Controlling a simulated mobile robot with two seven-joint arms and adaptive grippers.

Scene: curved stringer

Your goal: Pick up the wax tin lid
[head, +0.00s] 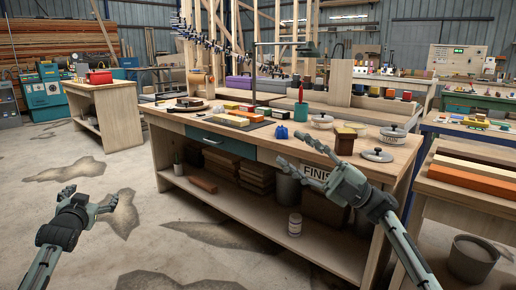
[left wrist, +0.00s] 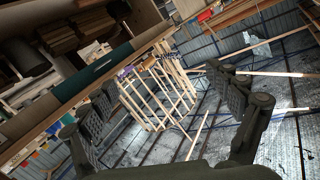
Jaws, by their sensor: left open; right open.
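A round grey lid with a dark knob (head: 377,155) lies flat near the right end of the wooden workbench (head: 210,125). I cannot read a label on it. A brown jar (head: 345,140) stands to its left and a labelled white tin (head: 392,136) behind it. My right gripper (head: 292,151) is open and empty, left of the lid and apart from it, in front of the bench edge. My left gripper (head: 92,197) is open and empty over the floor at left. Its open fingers also show in the left wrist view (left wrist: 163,85).
A white lidded pot (head: 322,121), a blue object (head: 281,132) and a green holder (head: 300,111) stand on the bench. A side table with stacked boards (head: 470,178) stands at right. A grey bucket (head: 472,258) is below it.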

